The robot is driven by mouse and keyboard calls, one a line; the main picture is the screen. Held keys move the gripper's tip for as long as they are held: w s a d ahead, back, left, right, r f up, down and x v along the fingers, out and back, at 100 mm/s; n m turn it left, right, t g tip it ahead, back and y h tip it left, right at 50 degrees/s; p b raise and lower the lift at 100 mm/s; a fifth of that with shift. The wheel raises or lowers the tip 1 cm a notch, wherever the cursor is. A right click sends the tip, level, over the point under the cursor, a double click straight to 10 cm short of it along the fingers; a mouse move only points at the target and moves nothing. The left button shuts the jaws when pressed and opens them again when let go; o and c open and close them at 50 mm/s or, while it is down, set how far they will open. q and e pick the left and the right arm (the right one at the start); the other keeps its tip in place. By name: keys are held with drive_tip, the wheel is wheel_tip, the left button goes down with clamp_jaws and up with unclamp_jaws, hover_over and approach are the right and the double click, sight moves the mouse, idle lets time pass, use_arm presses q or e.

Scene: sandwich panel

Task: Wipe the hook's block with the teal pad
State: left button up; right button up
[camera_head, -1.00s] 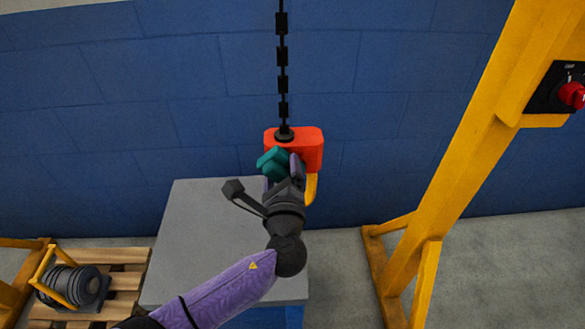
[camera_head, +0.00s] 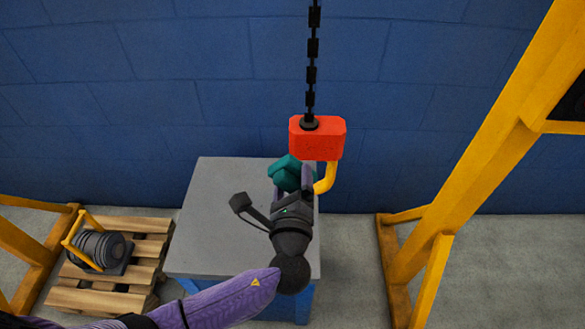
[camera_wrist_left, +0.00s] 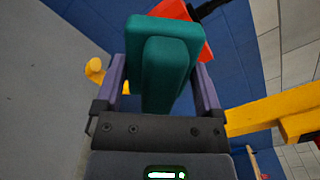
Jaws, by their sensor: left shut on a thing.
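The hook's block (camera_head: 318,138) is a red-orange box hanging from a black chain, with a yellow hook (camera_head: 327,178) below it. My left gripper (camera_head: 292,184) is shut on the teal pad (camera_head: 284,171). The pad is just below and left of the block in the head view; I cannot tell whether they touch. In the left wrist view the pad (camera_wrist_left: 168,60) sits between the two purple fingers, and part of the red block (camera_wrist_left: 186,12) shows behind it. The hook's tip shows to the left there. My right gripper is not in view.
A grey-topped table (camera_head: 220,225) stands under my left arm, its top bare. A yellow frame (camera_head: 470,160) stands at the right. A pallet (camera_head: 135,260) with a dark ribbed load (camera_head: 97,247) lies at the left. A blue wall (camera_head: 150,90) is behind.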

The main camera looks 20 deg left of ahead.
sight(292, 191)
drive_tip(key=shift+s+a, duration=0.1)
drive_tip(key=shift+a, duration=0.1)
use_arm(q)
drive_tip(key=shift+s, duration=0.1)
drive_tip(key=shift+s+d, duration=0.15)
drive_tip(key=shift+s, duration=0.15)
drive_tip(key=shift+p+v, duration=0.55)
drive_tip(key=shift+v, duration=0.6)
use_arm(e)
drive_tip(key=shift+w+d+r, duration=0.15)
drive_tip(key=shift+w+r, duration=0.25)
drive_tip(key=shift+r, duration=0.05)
